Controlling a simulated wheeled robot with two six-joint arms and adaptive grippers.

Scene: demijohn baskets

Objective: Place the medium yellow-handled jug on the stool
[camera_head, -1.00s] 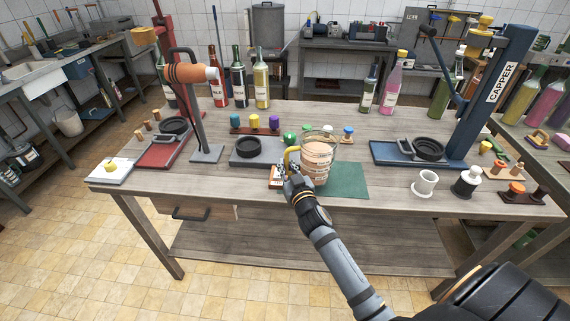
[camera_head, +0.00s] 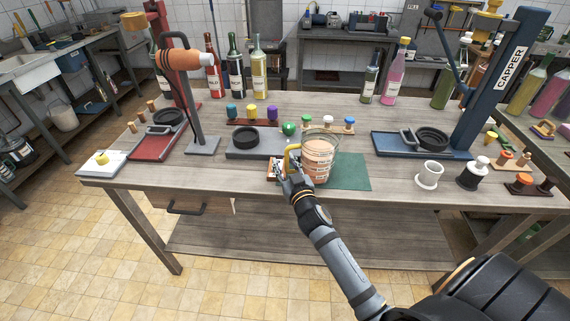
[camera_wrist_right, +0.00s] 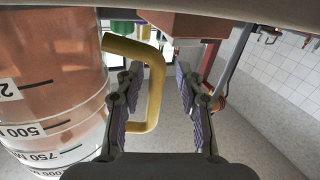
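The jug (camera_head: 318,160) is clear with pinkish contents and a yellow handle (camera_head: 292,157). It stands on the workbench at the left part of the green mat (camera_head: 352,172), handle to the left. My right gripper (camera_head: 287,172) is at the handle. In the right wrist view the jug (camera_wrist_right: 50,90) fills the left side. The handle (camera_wrist_right: 153,85) lies between the two spread fingers (camera_wrist_right: 158,100), nearer the left finger, with a gap to the right one. No stool is visible. My left gripper is out of view.
A grey capping base (camera_head: 250,142) and a blue capper tray (camera_head: 420,148) flank the mat. Small stoppers (camera_head: 329,122) stand behind the jug. Open tiled floor (camera_head: 90,250) lies in front and left.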

